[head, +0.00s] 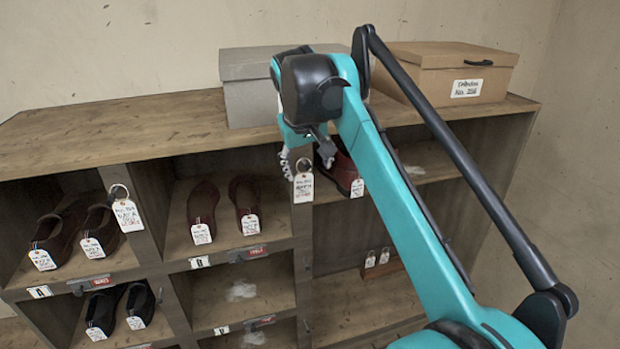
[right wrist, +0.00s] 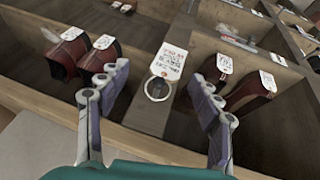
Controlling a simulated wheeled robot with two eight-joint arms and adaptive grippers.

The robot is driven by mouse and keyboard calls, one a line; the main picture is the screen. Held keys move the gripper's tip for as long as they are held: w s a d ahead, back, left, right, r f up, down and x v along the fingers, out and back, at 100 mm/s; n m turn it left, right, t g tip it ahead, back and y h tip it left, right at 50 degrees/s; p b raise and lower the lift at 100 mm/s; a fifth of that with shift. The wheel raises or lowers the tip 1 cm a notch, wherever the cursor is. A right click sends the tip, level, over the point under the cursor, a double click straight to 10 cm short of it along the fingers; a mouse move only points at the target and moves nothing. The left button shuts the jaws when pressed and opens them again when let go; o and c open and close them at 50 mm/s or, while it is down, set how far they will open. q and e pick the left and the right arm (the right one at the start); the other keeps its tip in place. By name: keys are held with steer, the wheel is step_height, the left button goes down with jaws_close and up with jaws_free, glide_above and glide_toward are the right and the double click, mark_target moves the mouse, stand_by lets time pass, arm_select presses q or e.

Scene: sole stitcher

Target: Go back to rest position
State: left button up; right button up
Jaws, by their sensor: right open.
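My right gripper (head: 306,158) is in front of the upright between the middle and right shelf columns, at the height of the top row. In the right wrist view its two fingers (right wrist: 156,82) are spread apart with nothing held. A white tag (head: 303,188) with a metal ring hangs on that upright just below the gripper. In the right wrist view the tag (right wrist: 171,61) and its ring (right wrist: 157,89) show between the fingers, and I cannot tell how far they are from them. My left gripper is not in view.
The wooden shelf unit (head: 90,130) holds tagged dark red shoes (head: 203,205) and black shoes (head: 103,308). A grey box (head: 248,103) and a brown box (head: 445,78) stand on top. Another ringed tag (head: 127,214) hangs on the left upright.

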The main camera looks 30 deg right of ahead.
steer(key=shift+v, duration=1.35)
steer(key=s+a+f+t+y+b, duration=0.1)
steer(key=s+a+f+b, duration=0.3)
steer(key=f+b, duration=0.8)
steer(key=s+a+f+n+t+y+b, duration=0.1)
steer(key=s+a+f+b, duration=0.4)
steer(key=f+b, duration=0.8)
steer(key=s+a+f+n+t+y+b, duration=0.1)
steer(key=s+a+f+b, duration=0.4)
steer(key=f, duration=3.8)
steer(key=s+b, duration=0.3)
steer(key=b, duration=0.4)
steer(key=shift+f, duration=0.25)
steer(key=shift+a, duration=0.1)
